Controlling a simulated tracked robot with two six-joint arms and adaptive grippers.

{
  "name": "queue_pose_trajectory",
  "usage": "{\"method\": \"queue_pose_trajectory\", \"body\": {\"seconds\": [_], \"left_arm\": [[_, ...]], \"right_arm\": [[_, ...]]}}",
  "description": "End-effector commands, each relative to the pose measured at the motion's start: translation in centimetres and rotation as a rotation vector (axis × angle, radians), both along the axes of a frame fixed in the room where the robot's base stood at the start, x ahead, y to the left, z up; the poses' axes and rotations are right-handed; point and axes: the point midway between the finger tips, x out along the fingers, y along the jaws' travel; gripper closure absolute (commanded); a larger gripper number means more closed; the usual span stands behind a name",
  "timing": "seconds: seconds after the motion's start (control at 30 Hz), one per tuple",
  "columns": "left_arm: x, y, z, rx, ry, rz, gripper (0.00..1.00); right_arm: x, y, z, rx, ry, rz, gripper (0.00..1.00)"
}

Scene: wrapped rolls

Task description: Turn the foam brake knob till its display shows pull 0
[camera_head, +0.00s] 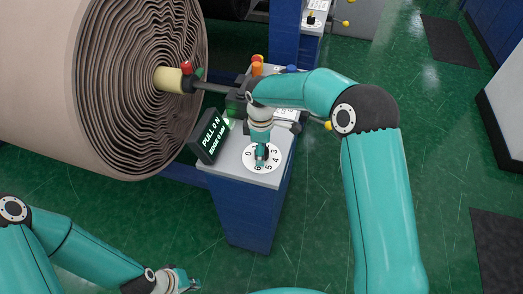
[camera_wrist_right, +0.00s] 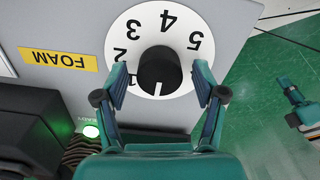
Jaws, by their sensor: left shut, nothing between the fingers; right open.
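The foam brake knob (camera_wrist_right: 158,72) is black with a white pointer line, on a white dial (camera_wrist_right: 183,18) numbered 1 to 5 in the right wrist view. The line points toward the picture's bottom, past the 1; no numeral shows at its tip. A yellow FOAM label (camera_wrist_right: 66,59) is beside the dial. My right gripper (camera_wrist_right: 161,80) is open, a finger on either side of the knob; contact is unclear. In the head view it hides the knob on the dial (camera_head: 248,163). The display (camera_head: 210,136) reads PULL 0 N. My left gripper (camera_head: 190,284) is shut and empty at the lower left.
A large wrapped foam roll (camera_head: 110,80) fills the upper left, its shaft reaching the blue stand (camera_head: 238,208). A green light (camera_wrist_right: 91,131) glows beside the dial. Open green floor lies around the stand, with dark mats (camera_head: 448,40) at the right.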

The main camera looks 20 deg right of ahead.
Motion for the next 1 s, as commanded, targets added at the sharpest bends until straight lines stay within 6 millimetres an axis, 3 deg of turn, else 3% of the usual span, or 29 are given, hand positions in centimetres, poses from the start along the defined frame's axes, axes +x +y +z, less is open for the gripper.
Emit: {"method": "queue_pose_trajectory", "body": {"seconds": [0.6, 0.8, 1.0], "left_arm": [[0.0, 0.0, 0.0, 0.000, 0.000, 0.000, 1.00], [0.0, 0.0, 0.0, 0.000, 0.000, 0.000, 1.00], [0.0, 0.0, 0.0, 0.000, 0.001, 0.000, 1.00]], "right_arm": [[0.1, 0.0, 10.2, 0.001, -0.003, 0.000, 0.30], [0.0, 0.0, 11.5, 0.001, 0.000, 0.001, 0.30], [0.0, 0.0, 11.6, 0.000, 0.001, 0.001, 0.30]]}}
